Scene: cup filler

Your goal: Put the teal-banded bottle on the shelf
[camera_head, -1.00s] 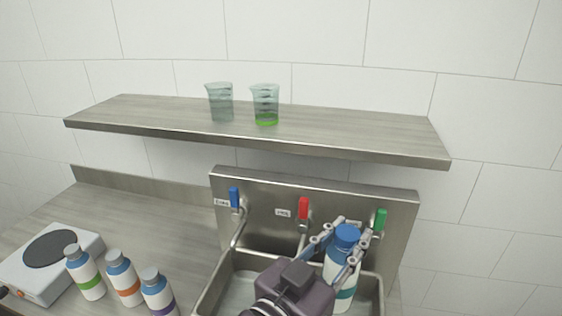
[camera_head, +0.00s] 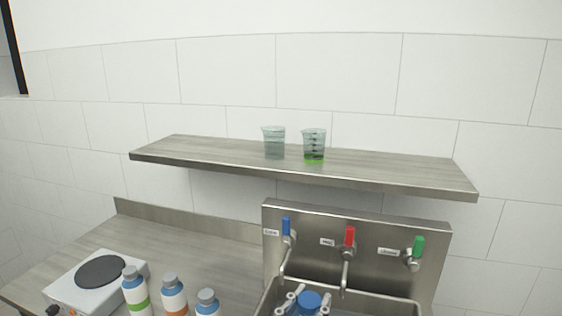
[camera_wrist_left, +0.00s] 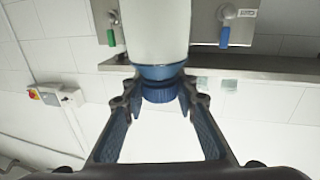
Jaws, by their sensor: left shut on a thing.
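The bottle in my left gripper (camera_wrist_left: 159,92) shows its white body (camera_wrist_left: 160,35) and blue cap in the left wrist view, where it appears upside down. The gripper's two fingers are shut on it, one on each side near the cap. In the head view the bottle's blue cap (camera_head: 310,299) and the fingertips show at the bottom edge, over the sink and below the shelf; the rest is cut off. The teal band is not visible now. The grey shelf (camera_head: 400,173) is on the wall above the taps. My right gripper is not in view.
Two beakers, one clear (camera_head: 273,143) and one with green liquid (camera_head: 314,146), stand mid-shelf; both shelf ends are free. Blue, red (camera_head: 349,237) and green taps rise behind the sink. Several bottles (camera_head: 173,295) and a hot plate (camera_head: 98,280) stand on the counter at left.

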